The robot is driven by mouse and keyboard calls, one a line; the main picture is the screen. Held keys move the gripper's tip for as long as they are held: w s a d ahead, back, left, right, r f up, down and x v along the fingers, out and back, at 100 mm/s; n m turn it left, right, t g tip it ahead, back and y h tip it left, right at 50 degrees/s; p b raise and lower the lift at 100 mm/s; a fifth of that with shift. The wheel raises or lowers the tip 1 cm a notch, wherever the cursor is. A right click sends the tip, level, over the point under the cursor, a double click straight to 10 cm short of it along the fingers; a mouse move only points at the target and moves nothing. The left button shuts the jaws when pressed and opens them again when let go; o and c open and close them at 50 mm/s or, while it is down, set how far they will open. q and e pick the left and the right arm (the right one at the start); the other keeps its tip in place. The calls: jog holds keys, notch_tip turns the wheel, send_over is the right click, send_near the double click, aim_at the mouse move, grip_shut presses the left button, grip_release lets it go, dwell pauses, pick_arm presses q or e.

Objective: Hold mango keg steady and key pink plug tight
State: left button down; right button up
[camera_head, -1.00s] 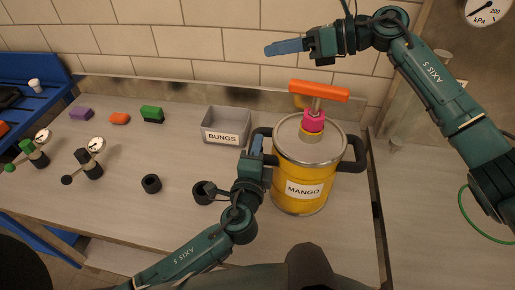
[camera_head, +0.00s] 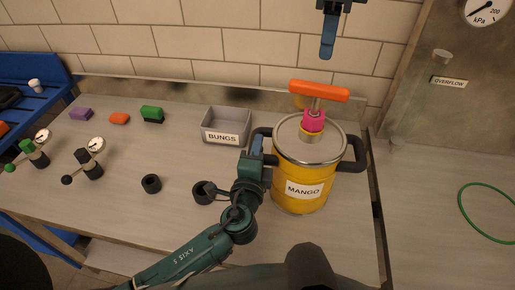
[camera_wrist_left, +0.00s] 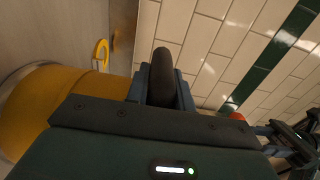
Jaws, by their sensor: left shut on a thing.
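The yellow mango keg (camera_head: 302,203) stands upright on the bench, with a grey lid and a black handle on each side. The pink plug (camera_head: 314,122) sits in a yellow collar on the lid. A key with an orange T-handle (camera_head: 319,91) stands upright in the plug. My left gripper (camera_head: 257,146) is shut on the keg's left handle. In the left wrist view the dark handle (camera_wrist_left: 163,76) lies between the blue fingers beside the yellow keg (camera_wrist_left: 52,112). My right gripper (camera_head: 328,38) hangs above the key, apart from it; its fingers show edge-on, so their opening is unclear.
A grey bungs bin (camera_head: 227,126) stands left of the keg. Black rings (camera_head: 151,183), gauges with valves (camera_head: 89,163) and purple, orange and green blocks (camera_head: 152,114) lie further left. A green hose loop (camera_head: 464,208) lies on the right surface.

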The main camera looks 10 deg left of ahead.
aim_at(320, 85)
jog(key=shift+f, duration=3.95)
jog(key=shift+c, duration=0.5)
grip_shut()
